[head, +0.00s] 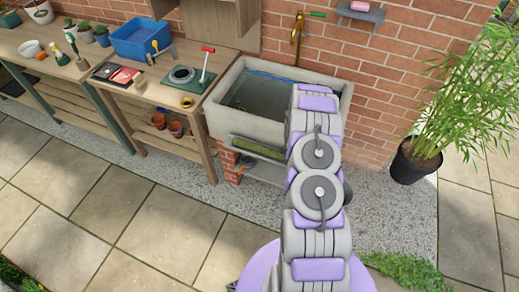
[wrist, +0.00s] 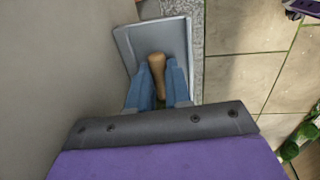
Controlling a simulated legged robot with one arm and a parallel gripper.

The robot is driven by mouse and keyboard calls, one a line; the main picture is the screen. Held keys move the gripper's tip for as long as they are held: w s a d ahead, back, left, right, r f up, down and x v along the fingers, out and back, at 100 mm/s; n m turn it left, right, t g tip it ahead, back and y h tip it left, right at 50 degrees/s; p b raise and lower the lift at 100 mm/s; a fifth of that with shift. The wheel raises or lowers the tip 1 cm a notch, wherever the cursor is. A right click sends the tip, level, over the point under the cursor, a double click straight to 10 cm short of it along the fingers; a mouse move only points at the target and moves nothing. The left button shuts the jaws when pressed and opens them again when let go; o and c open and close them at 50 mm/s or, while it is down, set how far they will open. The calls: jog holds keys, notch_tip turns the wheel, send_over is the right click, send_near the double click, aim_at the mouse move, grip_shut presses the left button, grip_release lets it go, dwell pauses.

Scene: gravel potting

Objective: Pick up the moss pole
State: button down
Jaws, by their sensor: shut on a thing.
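The moss pole shows in the head view as a long green bar (head: 258,147) at the grey shelf under the sink. In the wrist view its tan, rounded end (wrist: 157,62) sticks out between the two blue fingers of my gripper (wrist: 158,75). The fingers are shut on it from both sides. The rest of the pole is mostly hidden by the fingers and the gripper body. In the head view my arm hides the gripper. I cannot tell whether the pole touches the shelf.
The grey shelf (wrist: 180,32) lies below the gripper, under the stone sink (head: 222,124). A potted bamboo (head: 415,162) stands at the right. A wooden bench (head: 148,98) with tools and a blue bin (head: 140,40) is at the left. The front paving is clear.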

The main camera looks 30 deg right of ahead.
jog(key=shift+d, duration=0.1)
jog(key=shift+a, duration=0.2)
jog(key=shift+r, duration=0.5)
notch_tip(320, 180, up, 3)
jog(key=shift+p, duration=0.5)
jog(key=s+a+r+p, duration=0.1)
jog(key=s+a, duration=1)
jog(key=shift+a, duration=0.25)
jog(key=shift+s, duration=0.1)
